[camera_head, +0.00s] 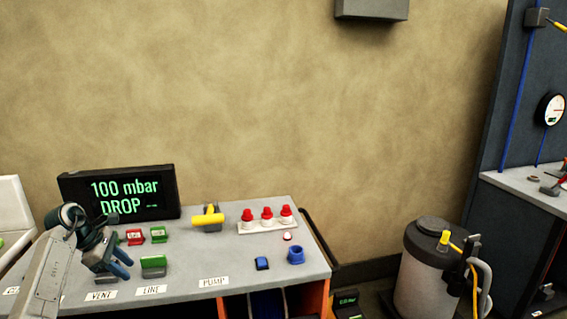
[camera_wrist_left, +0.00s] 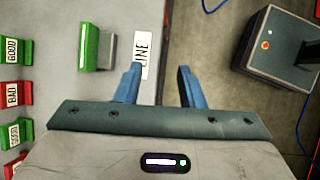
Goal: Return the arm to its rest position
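My left arm comes in from the left in the head view. Its gripper (camera_head: 122,268) has blue fingers and hangs over the left part of the grey bench top (camera_head: 220,255), left of a green block (camera_head: 153,266). In the left wrist view the gripper's two fingers (camera_wrist_left: 158,86) stand apart with nothing between them. They are near the bench's front edge, by the LINE label (camera_wrist_left: 143,52). My right gripper is in neither view.
A display (camera_head: 118,193) reads "100 mbar DROP". A yellow-handled valve (camera_head: 208,219), red-capped parts (camera_head: 267,216), a blue cup (camera_head: 296,255) and a blue switch (camera_head: 262,263) stand on the bench. A grey tank (camera_head: 425,275) stands on the floor at right.

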